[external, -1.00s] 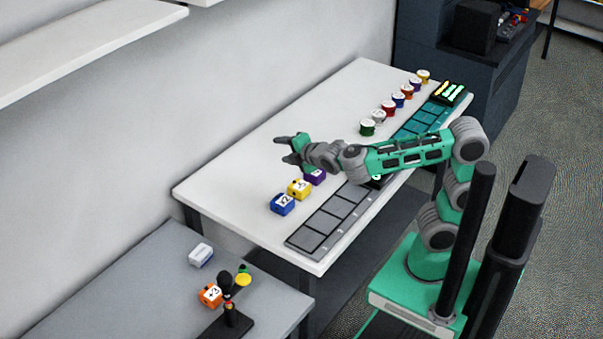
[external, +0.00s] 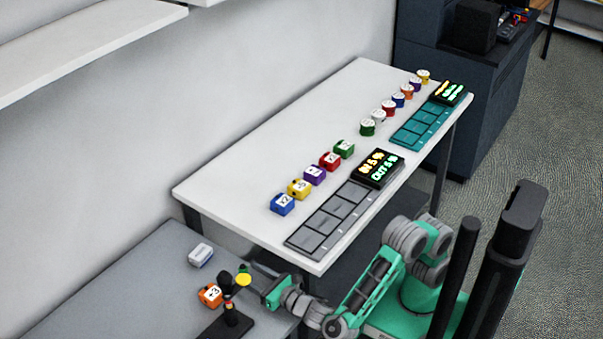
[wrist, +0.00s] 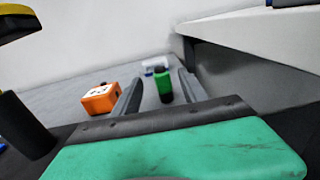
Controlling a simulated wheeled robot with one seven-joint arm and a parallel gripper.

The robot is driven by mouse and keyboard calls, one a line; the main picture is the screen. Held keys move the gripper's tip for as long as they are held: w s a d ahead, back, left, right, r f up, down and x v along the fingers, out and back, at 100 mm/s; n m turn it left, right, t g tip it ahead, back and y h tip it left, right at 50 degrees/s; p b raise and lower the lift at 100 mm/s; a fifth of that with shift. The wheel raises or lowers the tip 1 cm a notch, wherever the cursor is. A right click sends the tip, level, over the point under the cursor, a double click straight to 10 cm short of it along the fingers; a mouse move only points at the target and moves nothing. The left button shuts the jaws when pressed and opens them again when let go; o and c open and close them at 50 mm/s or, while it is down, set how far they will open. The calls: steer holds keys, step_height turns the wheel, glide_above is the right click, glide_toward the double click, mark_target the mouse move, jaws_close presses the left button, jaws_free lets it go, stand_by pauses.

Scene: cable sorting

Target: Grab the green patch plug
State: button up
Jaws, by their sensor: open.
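The green plug (wrist: 165,87) is a small upright green piece with a black top. In the wrist view it shows beyond and between my two dark fingers, with no visible contact. In the external view a bit of green (external: 243,268) shows at the back of the small black stand (external: 228,320), above a yellow disc (external: 244,280). My gripper (external: 258,282) is open and empty, low over the right part of the grey table, just right of the stand. The plug's base is hidden in the external view.
An orange block (external: 210,296) and a white block (external: 201,255) sit on the grey table (external: 110,290). The higher white table (external: 240,185) rises to the right, holding several coloured blocks, including a green one (external: 343,149), and round pieces. Its edge (wrist: 215,28) is close in the wrist view.

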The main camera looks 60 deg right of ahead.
steer(key=w, duration=0.3)
steer(key=w+b, duration=0.1)
steer(key=w, duration=0.2)
steer(key=shift+d+f, duration=0.15)
steer(key=shift+d, duration=0.05)
steer(key=shift+w, duration=0.3)
steer(key=shift+c, duration=0.5)
jaws_close()
